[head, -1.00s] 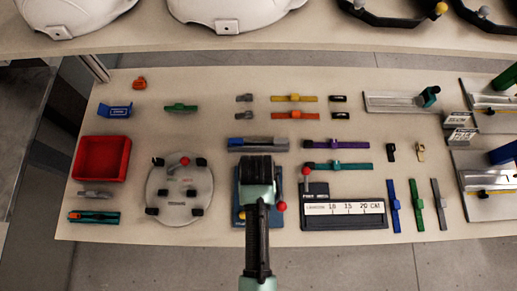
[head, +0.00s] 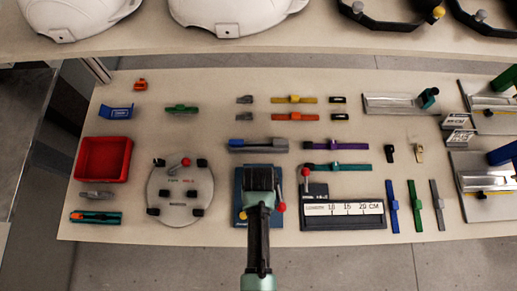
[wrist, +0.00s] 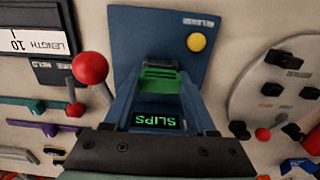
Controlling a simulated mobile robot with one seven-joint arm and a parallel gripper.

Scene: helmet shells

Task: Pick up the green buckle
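My gripper (head: 260,180) is over the blue test stand (head: 240,212) near the front middle of the table and hides much of it in the head view. In the wrist view, a bright green piece (wrist: 162,80), which looks like the green buckle, sits between the blue walls of the stand (wrist: 130,30). The dark gripper body (wrist: 160,155) crosses the bottom. The fingertips are not clear, and I cannot tell whether they touch the green piece. Another green buckle-like part (head: 181,108) lies at the back left.
A red-knobbed lever (wrist: 90,68) stands close beside the gripper. The length gauge (head: 343,208) is to the right, the round grey disc (head: 180,190) to the left, and a red tray (head: 103,158) farther left. Straps, including a green one (head: 411,205), lie at the right.

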